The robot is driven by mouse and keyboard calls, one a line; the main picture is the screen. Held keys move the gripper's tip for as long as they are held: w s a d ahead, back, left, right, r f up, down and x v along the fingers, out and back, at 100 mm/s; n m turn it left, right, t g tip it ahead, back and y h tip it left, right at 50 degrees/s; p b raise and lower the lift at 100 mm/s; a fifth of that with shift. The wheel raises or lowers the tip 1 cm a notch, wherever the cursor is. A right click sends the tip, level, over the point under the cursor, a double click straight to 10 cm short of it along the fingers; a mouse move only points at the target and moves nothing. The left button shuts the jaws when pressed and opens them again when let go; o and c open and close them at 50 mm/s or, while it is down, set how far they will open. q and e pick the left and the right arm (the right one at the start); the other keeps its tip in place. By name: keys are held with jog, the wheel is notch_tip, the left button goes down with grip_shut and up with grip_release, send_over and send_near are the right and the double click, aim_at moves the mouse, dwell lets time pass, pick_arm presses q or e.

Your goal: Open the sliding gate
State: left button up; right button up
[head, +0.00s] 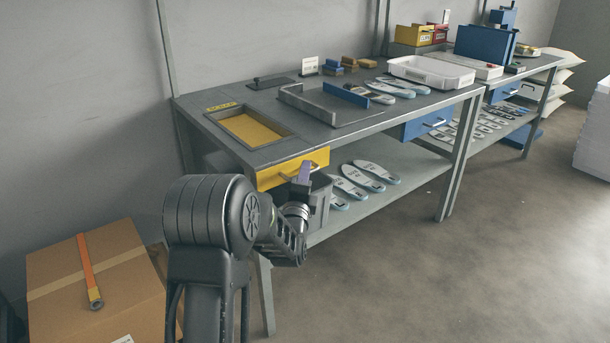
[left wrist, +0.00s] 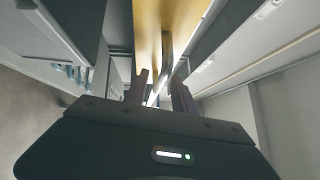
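On the near table a low grey frame (head: 318,107) stands around part of the top. A blue upright bar (head: 346,95) at its far right end may be the sliding gate; I cannot tell how far it stands open. My left gripper (head: 304,173) is at the front of the yellow drawer (head: 275,176), by its metal handle (head: 308,168), well away from the blue bar. In the left wrist view the two dark fingers (left wrist: 162,92) are apart, with the drawer handle (left wrist: 167,58) between or just beyond them. My right gripper is out of view.
A yellow-floored recess (head: 250,130) is in the near table top (head: 375,118). Insoles (head: 363,177) lie on the lower shelf. A white tray (head: 431,73) and a blue drawer (head: 427,123) are farther right. A cardboard box (head: 90,285) stands at the left.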

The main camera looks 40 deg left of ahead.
pick_arm(q)
jog(key=shift+w+a+r, duration=0.1)
jog(key=shift+w+a, duration=0.15)
jog(key=shift+w, duration=0.15)
jog(key=shift+c, duration=0.3)
grip_shut()
dwell(0.9)
